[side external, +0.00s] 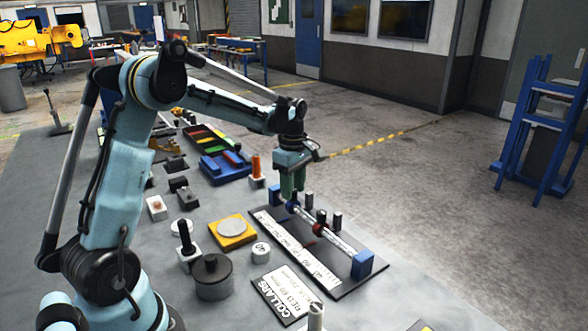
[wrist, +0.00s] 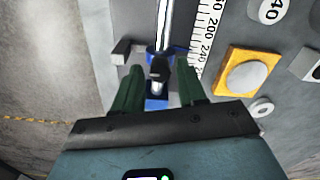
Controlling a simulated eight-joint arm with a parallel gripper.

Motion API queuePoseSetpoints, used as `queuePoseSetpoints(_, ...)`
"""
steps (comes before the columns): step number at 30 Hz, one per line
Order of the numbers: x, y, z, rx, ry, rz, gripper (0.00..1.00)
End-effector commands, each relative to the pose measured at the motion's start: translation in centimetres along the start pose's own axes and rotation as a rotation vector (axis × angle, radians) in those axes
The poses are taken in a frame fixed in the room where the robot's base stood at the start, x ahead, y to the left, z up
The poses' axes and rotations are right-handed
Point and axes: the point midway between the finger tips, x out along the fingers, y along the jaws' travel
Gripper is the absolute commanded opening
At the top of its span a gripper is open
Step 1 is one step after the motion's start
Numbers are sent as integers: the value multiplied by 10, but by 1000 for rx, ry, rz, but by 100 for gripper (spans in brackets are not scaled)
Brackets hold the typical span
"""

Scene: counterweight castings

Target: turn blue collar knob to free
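The blue collar (side external: 291,206) sits on the steel rod (side external: 338,243) near its far end, by the far blue end block (side external: 278,195). In the wrist view the blue collar (wrist: 153,50) is partly hidden by its dark knob (wrist: 158,70), which points toward the camera. My gripper (side external: 292,195) is above the collar, fingers down. In the wrist view my gripper (wrist: 159,80) is open, with one green finger on each side of the knob and gaps between. Which way the knob is turned cannot be told.
A red collar (side external: 318,229) is nearer on the rod. Dark posts (side external: 337,220) stand beside the rod. A white ruler (side external: 298,248) lies along it. A COLLARS label plate (side external: 284,292), a yellow block with a grey disc (side external: 232,241) and a round weight (side external: 213,285) are nearby.

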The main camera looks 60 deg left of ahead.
Motion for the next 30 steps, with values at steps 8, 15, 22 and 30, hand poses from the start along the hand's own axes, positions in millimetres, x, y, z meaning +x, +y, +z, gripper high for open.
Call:
queuePoseSetpoints(8, 0, 0, 0, 1, 0, 0, 50)
queuePoseSetpoints(15, -13, 0, 0, 2, 0, 0, 50)
queuePoseSetpoints(22, -53, -1, 0, 1, 0, 0, 50)
queuePoseSetpoints(30, -97, 0, 0, 1, 0, 0, 50)
